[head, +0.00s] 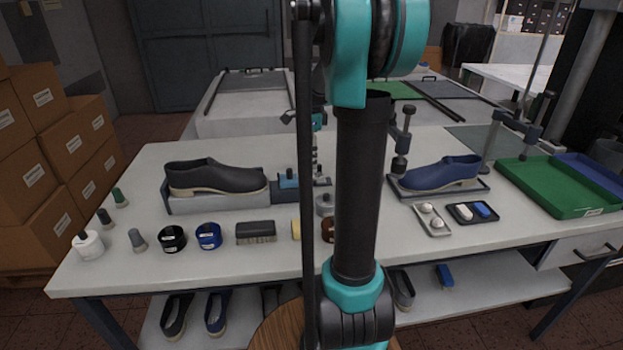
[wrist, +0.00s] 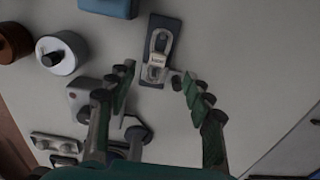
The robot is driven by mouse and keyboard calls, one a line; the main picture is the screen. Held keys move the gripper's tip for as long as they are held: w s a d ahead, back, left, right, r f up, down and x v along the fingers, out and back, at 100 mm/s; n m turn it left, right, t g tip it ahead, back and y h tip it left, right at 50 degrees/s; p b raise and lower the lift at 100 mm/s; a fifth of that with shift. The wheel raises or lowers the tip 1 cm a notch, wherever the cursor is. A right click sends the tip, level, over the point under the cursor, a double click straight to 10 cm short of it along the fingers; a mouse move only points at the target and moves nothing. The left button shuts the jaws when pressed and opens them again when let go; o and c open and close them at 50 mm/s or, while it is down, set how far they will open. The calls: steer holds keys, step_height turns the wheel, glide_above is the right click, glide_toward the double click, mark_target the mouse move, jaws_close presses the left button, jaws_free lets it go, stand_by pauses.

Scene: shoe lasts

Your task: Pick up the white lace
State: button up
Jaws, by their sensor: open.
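The white lace (wrist: 159,44) shows in the wrist view as a small pale looped bundle with a label band. It lies on a narrow dark holder (wrist: 172,22) near the top middle. My gripper (wrist: 158,88) is open and empty, with its two dark green-padded fingers spread below the lace in the picture. The lace's labelled end lies between the lines of the fingers; I see no contact. In the head view I cannot make out the lace, and my arm covers the middle of the table and hides my fingertips.
In the wrist view, a white-and-grey round can (wrist: 62,53) and a blue block (wrist: 108,6) stand left of the lace. Bare tabletop (wrist: 255,65) lies to its right. In the head view, a dark shoe (head: 214,177), a blue shoe (head: 441,172) and a green tray (head: 548,190) stand on the table.

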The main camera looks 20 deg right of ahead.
mark_target(313, 175)
steer(key=shift+s+d+f, duration=0.1)
steer(key=shift+f, duration=1.35)
steer(key=shift+s+d+f, duration=0.1)
steer(key=shift+f, duration=1.3)
steer(key=shift+c, duration=0.3)
steer(key=c, duration=0.8)
steer(key=shift+r, duration=0.15)
steer(key=shift+c, duration=0.2)
